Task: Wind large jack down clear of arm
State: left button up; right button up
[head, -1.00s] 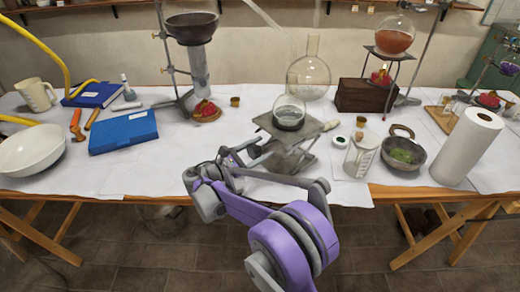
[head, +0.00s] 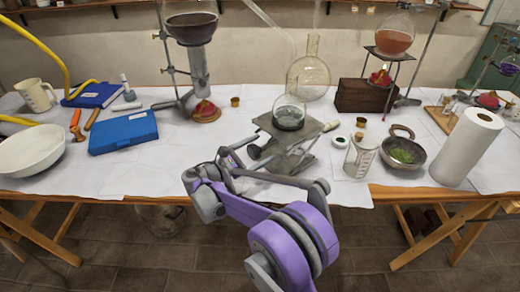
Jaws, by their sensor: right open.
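The large jack (head: 302,139) stands near the front middle of the white-covered table, its plate raised on crossed legs. A small round glass vessel (head: 289,117) with grey contents sits on the plate. The jack's dark knob (head: 254,152) points left toward my right gripper (head: 238,156). That gripper is open, with its fingers close to the knob; I cannot tell whether they touch it. A slanting glass tube (head: 268,20) comes down from the top, above and behind the jack. My left gripper is not in view.
A large clear flask (head: 308,76) stands behind the jack. The cloth left of my gripper is clear.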

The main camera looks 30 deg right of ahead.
jog(key=s+a, duration=0.1)
jog(key=a, duration=0.9)
jog(key=shift+a+p, duration=0.35)
jog(key=shift+s, duration=0.15)
